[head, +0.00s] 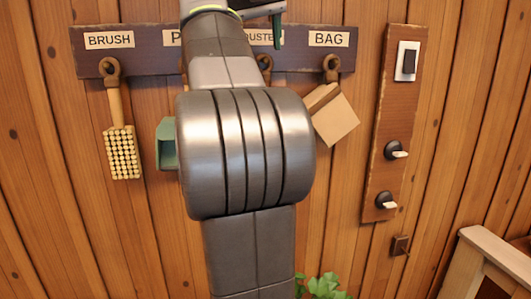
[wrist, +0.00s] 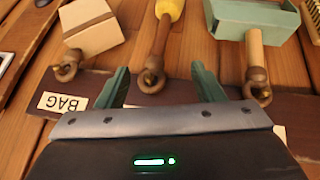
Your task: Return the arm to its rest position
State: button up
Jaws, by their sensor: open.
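My gripper (wrist: 161,86) is open, its two green fingers spread in the wrist view with nothing held. The wooden peg of the yellow-headed duster (wrist: 170,12) shows between the fingertips, apart from them; depth is hard to judge. In the head view my arm rises through the middle, and the gripper is at the top edge, mostly cut off, in front of the dark peg rack (head: 92,66). The arm hides the duster and most of the green dustpan (head: 165,145).
A brush (head: 121,150) and a tan bag (head: 336,119) hang from the rack's pegs. The dustpan also shows in the wrist view (wrist: 253,18). A switch board (head: 383,120) is on the plank wall at right. A plant (head: 325,287) and wooden furniture (head: 490,255) are below.

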aim_at(265, 58)
jog(key=w+p, duration=0.1)
jog(key=w, duration=0.2)
jog(key=w+d, duration=0.1)
jog(key=w, duration=0.2)
jog(key=shift+w+d+p, duration=0.1)
jog(key=shift+w+p, duration=0.1)
jog(key=shift+p, duration=0.2)
jog(key=x, duration=0.4)
jog(key=shift+s+f, duration=0.15)
jog(key=shift+s, duration=0.05)
jog(key=shift+s+d+r, duration=0.1)
jog(key=shift+s+r, duration=0.05)
jog(key=shift+r, duration=0.1)
jog(key=s+d, duration=0.1)
jog(key=s, duration=0.7)
jog(key=shift+s+d+r+b, duration=0.35)
jog(key=shift+s+r+b, duration=0.05)
jog(key=shift+b, duration=0.05)
jog(key=shift+f, duration=0.1)
